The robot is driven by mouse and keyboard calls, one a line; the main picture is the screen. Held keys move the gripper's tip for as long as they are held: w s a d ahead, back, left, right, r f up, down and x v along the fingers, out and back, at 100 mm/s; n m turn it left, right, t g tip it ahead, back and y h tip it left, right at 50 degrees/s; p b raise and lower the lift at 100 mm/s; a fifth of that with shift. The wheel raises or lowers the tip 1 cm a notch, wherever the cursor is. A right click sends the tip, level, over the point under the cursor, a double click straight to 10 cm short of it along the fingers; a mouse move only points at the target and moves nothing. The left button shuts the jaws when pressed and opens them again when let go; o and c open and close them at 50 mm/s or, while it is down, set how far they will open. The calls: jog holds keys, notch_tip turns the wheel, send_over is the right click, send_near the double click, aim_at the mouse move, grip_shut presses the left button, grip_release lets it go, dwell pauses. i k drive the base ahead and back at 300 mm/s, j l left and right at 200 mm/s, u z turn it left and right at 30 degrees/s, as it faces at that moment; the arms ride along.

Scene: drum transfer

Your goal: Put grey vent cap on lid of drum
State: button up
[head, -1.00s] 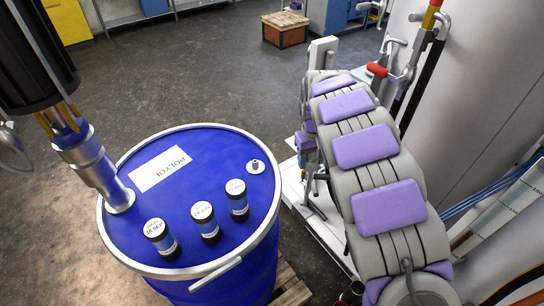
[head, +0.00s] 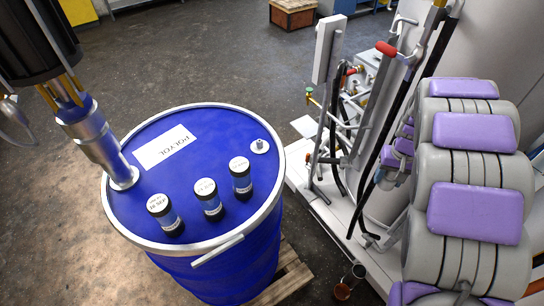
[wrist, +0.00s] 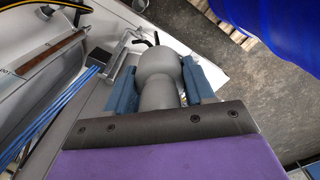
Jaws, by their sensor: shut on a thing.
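The blue drum (head: 215,265) stands on a pallet at the left in the head view, and its side shows at the upper right of the wrist view (wrist: 285,25). Its blue lid (head: 205,135) has a pale rim and a small light-grey fitting (head: 260,147) near the right edge. In the wrist view, my gripper (wrist: 158,63) is shut, its two blue fingers on either side of a rounded grey piece, the vent cap (wrist: 160,72). The cap is away from the drum.
A metal pump tube (head: 98,142) enters the lid at left. Three dark-capped jars (head: 165,214) (head: 209,199) (head: 241,177) stand along the lid's front. A white-framed machine (head: 345,235) with hoses and valves stands right of the drum.

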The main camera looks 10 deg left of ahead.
aim_at(210, 148)
jog(key=i+u, duration=0.1)
jog(key=u, duration=0.7)
jog(key=i+u, duration=0.15)
jog(key=u, duration=0.2)
jog(key=l+u, duration=0.1)
jog(key=u, duration=0.3)
